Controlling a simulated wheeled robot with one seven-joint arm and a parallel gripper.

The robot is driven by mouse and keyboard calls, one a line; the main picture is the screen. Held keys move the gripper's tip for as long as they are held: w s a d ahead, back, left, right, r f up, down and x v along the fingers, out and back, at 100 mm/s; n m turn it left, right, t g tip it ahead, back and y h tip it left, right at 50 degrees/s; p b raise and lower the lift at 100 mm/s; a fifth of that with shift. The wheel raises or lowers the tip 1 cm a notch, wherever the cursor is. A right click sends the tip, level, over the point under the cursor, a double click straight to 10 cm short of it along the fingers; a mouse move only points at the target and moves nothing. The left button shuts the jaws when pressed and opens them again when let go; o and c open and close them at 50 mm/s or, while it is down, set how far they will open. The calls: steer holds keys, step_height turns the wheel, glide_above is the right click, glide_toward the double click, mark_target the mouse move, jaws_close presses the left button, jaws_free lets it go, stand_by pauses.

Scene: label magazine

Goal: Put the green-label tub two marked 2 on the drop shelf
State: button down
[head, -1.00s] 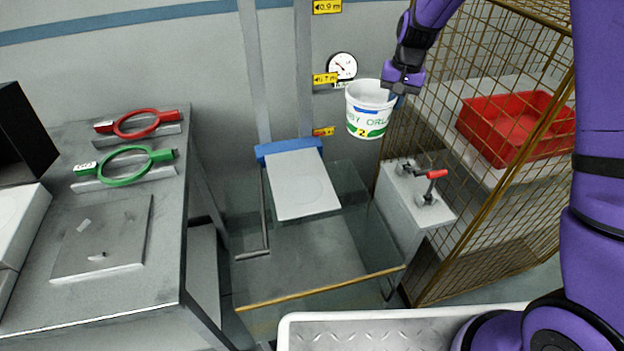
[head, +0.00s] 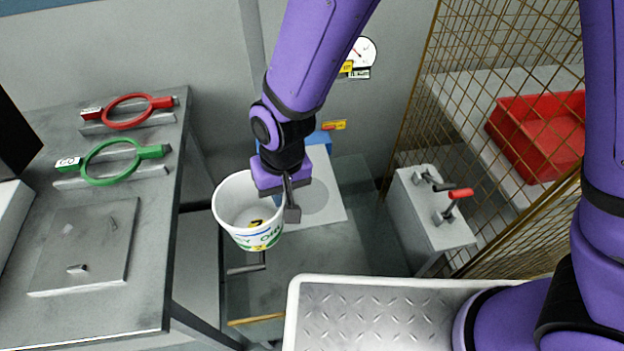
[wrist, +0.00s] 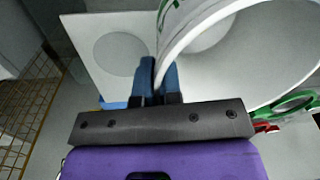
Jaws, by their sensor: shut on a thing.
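The white tub with a green label and a yellow 2 (head: 258,238) hangs from my gripper (head: 287,205) in the head view. My gripper is shut on its right-hand wall at the rim. In the wrist view the blue fingertips (wrist: 154,80) pinch the tub's rim (wrist: 185,35). A white plate with a grey circle (head: 325,190) and a blue back edge lies behind and below; the tub and arm hide part of it. I cannot tell whether this is the drop shelf.
A grey bench (head: 110,310) at left holds a red ring (head: 128,111), a green ring (head: 112,161) and a flat lid plate (head: 85,250). A grey box with a red-handled clamp (head: 435,220) stands right of the plate. A mesh cage encloses a red bin (head: 540,140).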

steer(key=shift+w+d+f, duration=0.85)
steer(key=shift+w+d, duration=0.7)
steer(key=shift+w, duration=0.55)
steer(key=shift+w+d+f, duration=0.8)
steer(key=shift+w+d, duration=0.7)
steer(key=shift+w, duration=0.6)
steer(key=shift+w+d+f, duration=0.85)
steer(key=shift+w+d, duration=0.7)
steer(key=shift+w, duration=0.55)
steer(key=shift+f, duration=0.1)
steer(key=c, duration=1.3)
jaws_free()
step_height(320, 180, up, 12)
steer(key=d, duration=0.1)
steer(key=shift+w, duration=0.25)
steer(key=shift+d, duration=0.1)
